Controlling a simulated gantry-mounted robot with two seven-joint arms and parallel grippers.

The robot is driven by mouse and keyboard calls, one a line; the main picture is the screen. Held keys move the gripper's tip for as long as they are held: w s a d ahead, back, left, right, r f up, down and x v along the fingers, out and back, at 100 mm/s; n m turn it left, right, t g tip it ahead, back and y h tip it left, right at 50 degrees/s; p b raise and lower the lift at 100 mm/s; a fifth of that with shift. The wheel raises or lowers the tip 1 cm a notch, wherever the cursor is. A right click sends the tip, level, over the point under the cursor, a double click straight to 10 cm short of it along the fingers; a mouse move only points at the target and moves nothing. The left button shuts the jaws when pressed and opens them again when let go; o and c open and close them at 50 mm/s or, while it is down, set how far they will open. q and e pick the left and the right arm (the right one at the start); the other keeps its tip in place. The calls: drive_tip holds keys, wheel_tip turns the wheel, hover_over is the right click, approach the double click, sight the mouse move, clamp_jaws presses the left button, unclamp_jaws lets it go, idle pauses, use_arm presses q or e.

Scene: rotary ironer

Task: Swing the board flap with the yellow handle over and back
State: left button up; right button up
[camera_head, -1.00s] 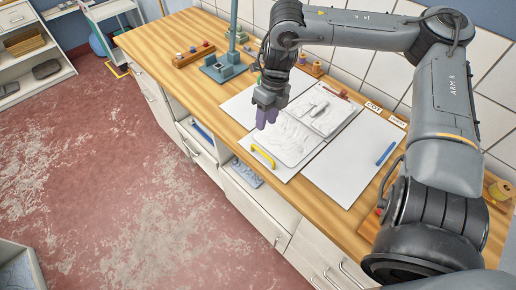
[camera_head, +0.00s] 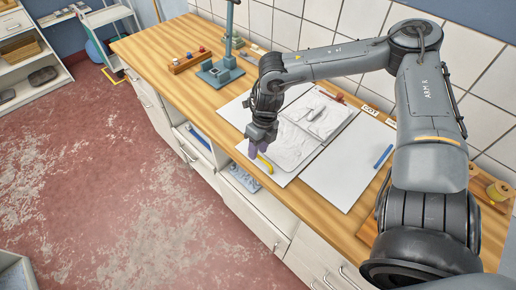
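The board flap (camera_head: 291,146) is a pale grey sheet with a raised pattern, lying flat on the counter between white sheets. Its yellow handle (camera_head: 265,163) is at the flap's front edge, near the counter's front. My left gripper is not in view.
A blue-grey stand (camera_head: 222,73) and a wooden block with pegs (camera_head: 189,61) stand farther back. Tiled wall runs behind.

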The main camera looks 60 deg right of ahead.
drive_tip(key=shift+f, duration=0.1)
drive_tip(key=c, duration=0.4)
drive_tip(key=shift+c, duration=1.3)
clamp_jaws()
